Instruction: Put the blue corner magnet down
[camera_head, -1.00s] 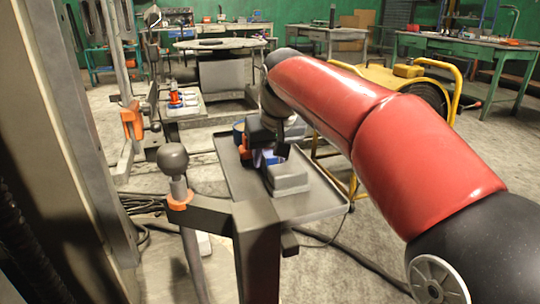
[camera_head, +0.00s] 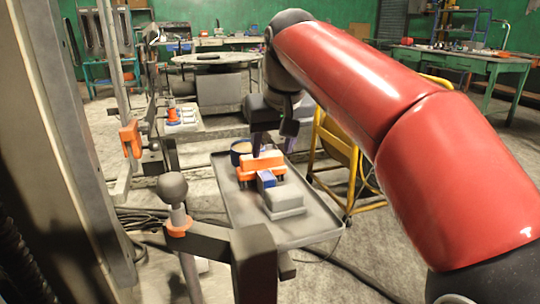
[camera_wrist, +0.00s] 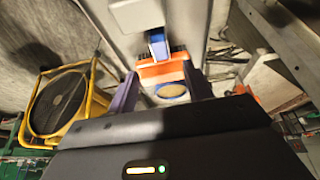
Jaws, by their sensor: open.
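The blue corner magnet (camera_head: 266,179) rests at the tray, between an orange-and-black piece (camera_head: 262,164) and a grey block (camera_head: 284,200). It touches or nearly touches both; I cannot tell which. In the wrist view the magnet (camera_wrist: 158,47) shows beyond the fingertips, against the orange piece (camera_wrist: 162,71). My gripper (camera_head: 266,146) is above the far part of the tray, over the orange piece. Its purple fingers (camera_wrist: 160,73) are apart with nothing held between them. The magnet's underside is hidden.
The grey tray (camera_head: 232,206) has a raised rim and a blue round tin (camera_head: 241,151) at its far left; the tin (camera_wrist: 172,91) also shows in the wrist view. A ball-topped lever (camera_head: 173,188) stands front left.

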